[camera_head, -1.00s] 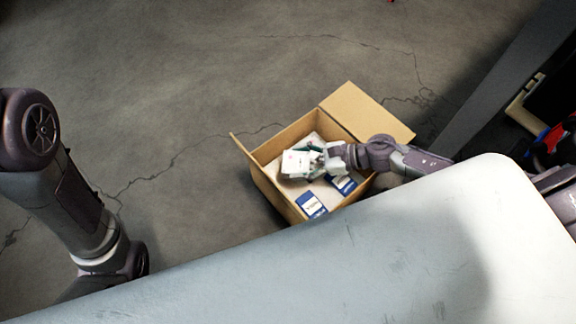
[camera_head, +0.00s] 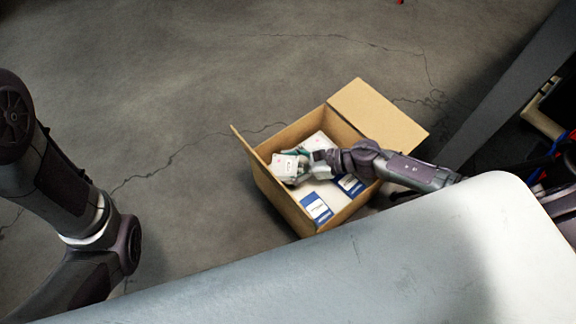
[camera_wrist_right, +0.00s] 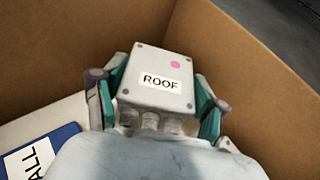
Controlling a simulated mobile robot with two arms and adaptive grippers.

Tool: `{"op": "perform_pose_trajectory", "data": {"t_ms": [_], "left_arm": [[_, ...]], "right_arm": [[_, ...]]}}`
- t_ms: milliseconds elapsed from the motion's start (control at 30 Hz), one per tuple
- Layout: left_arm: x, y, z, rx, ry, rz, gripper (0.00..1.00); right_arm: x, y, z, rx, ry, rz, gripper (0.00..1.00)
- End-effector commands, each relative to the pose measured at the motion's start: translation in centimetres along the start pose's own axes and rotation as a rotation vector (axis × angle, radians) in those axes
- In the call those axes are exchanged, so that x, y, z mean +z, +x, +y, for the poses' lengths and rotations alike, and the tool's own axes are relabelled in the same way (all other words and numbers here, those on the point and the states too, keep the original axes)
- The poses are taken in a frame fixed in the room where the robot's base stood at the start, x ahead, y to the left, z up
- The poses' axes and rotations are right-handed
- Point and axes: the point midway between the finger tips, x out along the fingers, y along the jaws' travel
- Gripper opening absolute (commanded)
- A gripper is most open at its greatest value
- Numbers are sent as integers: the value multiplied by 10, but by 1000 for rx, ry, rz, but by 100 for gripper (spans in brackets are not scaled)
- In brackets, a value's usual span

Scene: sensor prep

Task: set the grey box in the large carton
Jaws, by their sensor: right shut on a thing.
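The large carton (camera_head: 283,203) stands open on the floor beyond the table edge, its flaps folded out. My right gripper (camera_head: 293,168) reaches into it from the right and is shut on the grey box (camera_head: 284,164). In the right wrist view the grey box (camera_wrist_right: 160,75) carries a "ROOF" label and a pink dot, held between the two fingers of the right gripper (camera_wrist_right: 155,100). The box is at the carton's left inner side; I cannot tell whether it touches the bottom. My left gripper is out of view; only my left arm shows.
Blue-and-white labelled items lie in the carton, one at the front (camera_head: 317,208) and one beside my right arm (camera_head: 350,185). The pale table (camera_head: 330,275) fills the foreground. A grey post stands at the right. The cracked floor around the carton is clear.

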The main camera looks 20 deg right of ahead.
Motion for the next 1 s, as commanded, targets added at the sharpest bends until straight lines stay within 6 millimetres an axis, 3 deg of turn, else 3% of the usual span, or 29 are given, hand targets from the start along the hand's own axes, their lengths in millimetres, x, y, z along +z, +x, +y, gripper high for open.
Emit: {"op": "perform_pose_trajectory", "data": {"t_ms": [433,467,567,600,1000], "left_arm": [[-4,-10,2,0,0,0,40],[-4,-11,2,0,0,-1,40],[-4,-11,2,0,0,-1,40],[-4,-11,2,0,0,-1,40],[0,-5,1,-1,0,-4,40]], "right_arm": [[-11,4,1,1,1,1,32],[-12,4,1,1,1,2,76],[-12,4,1,1,2,3,93],[-13,4,1,2,3,3,96],[-8,2,3,3,6,5,96]]}}
